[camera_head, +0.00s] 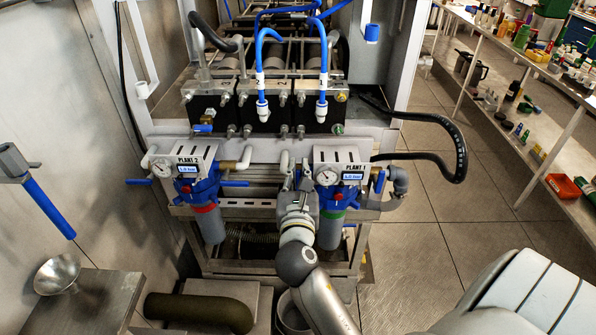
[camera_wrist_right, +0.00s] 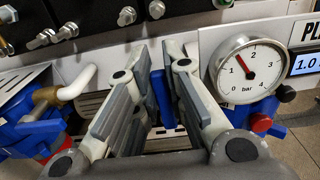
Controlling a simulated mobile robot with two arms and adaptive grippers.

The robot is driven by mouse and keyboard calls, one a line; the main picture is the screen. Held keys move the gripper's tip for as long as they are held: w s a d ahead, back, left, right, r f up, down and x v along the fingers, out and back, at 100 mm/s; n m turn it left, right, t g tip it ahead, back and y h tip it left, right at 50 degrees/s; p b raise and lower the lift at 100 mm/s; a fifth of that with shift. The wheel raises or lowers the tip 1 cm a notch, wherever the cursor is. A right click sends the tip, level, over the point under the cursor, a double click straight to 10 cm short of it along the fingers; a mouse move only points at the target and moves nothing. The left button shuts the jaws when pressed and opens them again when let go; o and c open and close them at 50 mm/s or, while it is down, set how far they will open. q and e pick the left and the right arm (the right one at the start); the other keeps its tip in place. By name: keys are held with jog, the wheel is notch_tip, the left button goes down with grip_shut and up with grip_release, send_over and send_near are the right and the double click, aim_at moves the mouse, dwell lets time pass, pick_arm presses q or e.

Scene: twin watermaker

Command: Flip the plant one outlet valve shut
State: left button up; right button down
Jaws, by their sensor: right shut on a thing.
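The plant one unit (camera_head: 341,158) is at centre right in the head view, with a round gauge, a lit display and a blue filter housing. My right gripper (camera_head: 297,192) is at its left side. In the wrist view my right gripper (camera_wrist_right: 157,92) has its fingers around a blue valve handle (camera_wrist_right: 159,90), which stands upright between them, left of the gauge (camera_wrist_right: 246,70). A second upright blue handle (camera_head: 380,181) is on the unit's right side. My left gripper is not in view.
The plant two unit (camera_head: 188,163) stands to the left, with blue handles pointing sideways. White pipes run close beside my right gripper. A black hose (camera_head: 458,150) loops out at right. A steel funnel (camera_head: 57,274) sits at lower left. The floor at right is clear.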

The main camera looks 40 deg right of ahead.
jog(key=shift+d+m, duration=0.1)
jog(key=shift+m, duration=0.2)
jog(key=c, duration=1.8)
grip_release()
jog(key=shift+o, duration=0.2)
